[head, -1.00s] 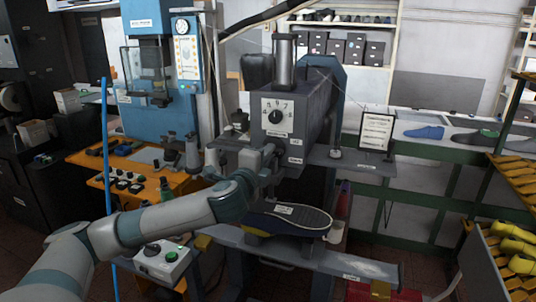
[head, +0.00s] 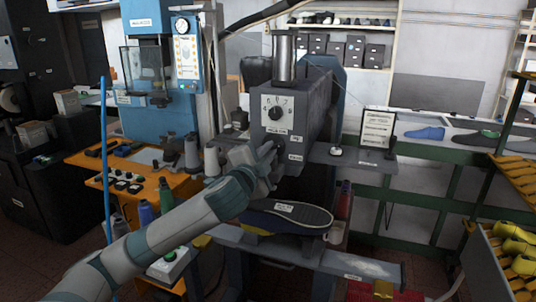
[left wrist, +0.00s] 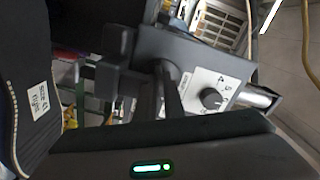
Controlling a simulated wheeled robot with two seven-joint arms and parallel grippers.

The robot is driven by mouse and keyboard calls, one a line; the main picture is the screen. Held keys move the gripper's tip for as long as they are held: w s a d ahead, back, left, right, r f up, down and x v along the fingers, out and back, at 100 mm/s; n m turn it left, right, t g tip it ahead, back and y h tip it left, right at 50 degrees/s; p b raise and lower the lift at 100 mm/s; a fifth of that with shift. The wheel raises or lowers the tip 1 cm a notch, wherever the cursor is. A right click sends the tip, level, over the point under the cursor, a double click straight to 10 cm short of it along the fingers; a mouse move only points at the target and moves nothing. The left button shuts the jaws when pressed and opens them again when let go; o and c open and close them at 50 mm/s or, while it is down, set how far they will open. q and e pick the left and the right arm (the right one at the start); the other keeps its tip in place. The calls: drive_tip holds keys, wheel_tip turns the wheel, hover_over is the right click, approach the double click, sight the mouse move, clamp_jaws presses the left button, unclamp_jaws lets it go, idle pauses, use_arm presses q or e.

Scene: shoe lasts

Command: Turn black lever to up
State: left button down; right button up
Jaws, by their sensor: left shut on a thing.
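The grey machine head (head: 293,105) has a white dial plate with a black knob (head: 275,112) on its front. The black lever (head: 279,143) is on the front below the dial, mostly hidden by my left gripper. My left gripper (head: 266,155) is at the lever, shut on it. In the left wrist view the gripper body lies along the bottom with a green light, and the dial knob (left wrist: 212,98) shows at right. I cannot make out the lever's exact angle. My right gripper is not in view.
A dark shoe sole (head: 288,214) lies below the gripper on the machine and shows close at the left wrist view's left edge (left wrist: 30,100). Thread spools (head: 192,150) stand on the orange table to the left. A sign (head: 377,130) stands to the right.

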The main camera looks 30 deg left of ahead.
use_arm(q)
drive_tip(key=shift+f+n, duration=0.1)
drive_tip(key=shift+n, duration=1)
